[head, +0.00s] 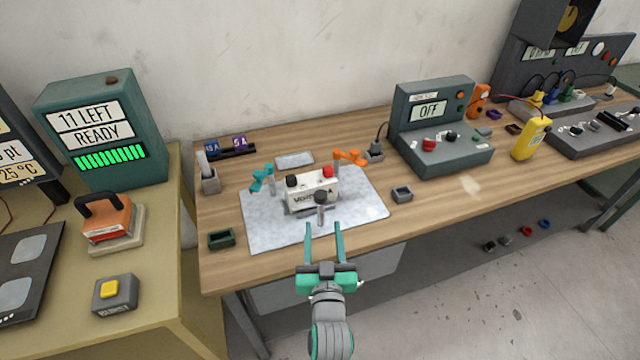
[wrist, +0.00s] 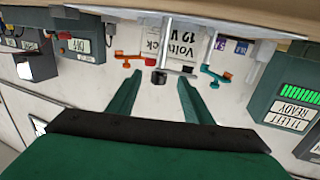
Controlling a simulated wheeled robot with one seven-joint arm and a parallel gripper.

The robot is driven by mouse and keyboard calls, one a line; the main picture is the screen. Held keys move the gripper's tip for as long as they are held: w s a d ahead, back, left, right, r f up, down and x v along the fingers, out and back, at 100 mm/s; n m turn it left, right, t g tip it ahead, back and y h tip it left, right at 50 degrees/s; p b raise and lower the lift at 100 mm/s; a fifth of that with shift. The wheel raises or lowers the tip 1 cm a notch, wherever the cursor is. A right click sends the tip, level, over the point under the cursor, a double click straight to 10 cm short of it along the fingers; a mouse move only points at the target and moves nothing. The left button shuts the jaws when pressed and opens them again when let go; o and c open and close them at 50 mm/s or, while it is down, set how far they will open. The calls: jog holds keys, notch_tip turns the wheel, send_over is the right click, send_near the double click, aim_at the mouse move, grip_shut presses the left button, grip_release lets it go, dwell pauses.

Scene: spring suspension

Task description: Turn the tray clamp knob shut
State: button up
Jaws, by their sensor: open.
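The tray clamp knob (head: 321,197) is a dark round knob on a short grey post at the front of a white battery (head: 313,188). The battery stands on a light metal sheet (head: 262,222) on the bench. My gripper (head: 323,228) is open and empty at the bench's front edge, its two teal fingers pointing towards the knob. In the wrist view the knob (wrist: 159,77) shows end-on, centred between the fingertips (wrist: 160,88) and seemingly beyond them. I see no contact. The clamp under the battery is mostly hidden.
A teal lever clamp (head: 262,179) stands left of the battery and an orange one (head: 349,158) right of it. A small grey box (head: 402,194) and a dark green box (head: 221,239) sit near the sheet. The grey "OFF" unit (head: 440,125) stands farther right.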

aim_at(320, 190)
jog(key=w+r, duration=0.3)
jog(key=shift+w, duration=0.3)
jog(key=w, duration=1)
jog(key=shift+w+a, duration=0.15)
jog(key=shift+a, duration=0.2)
grip_shut()
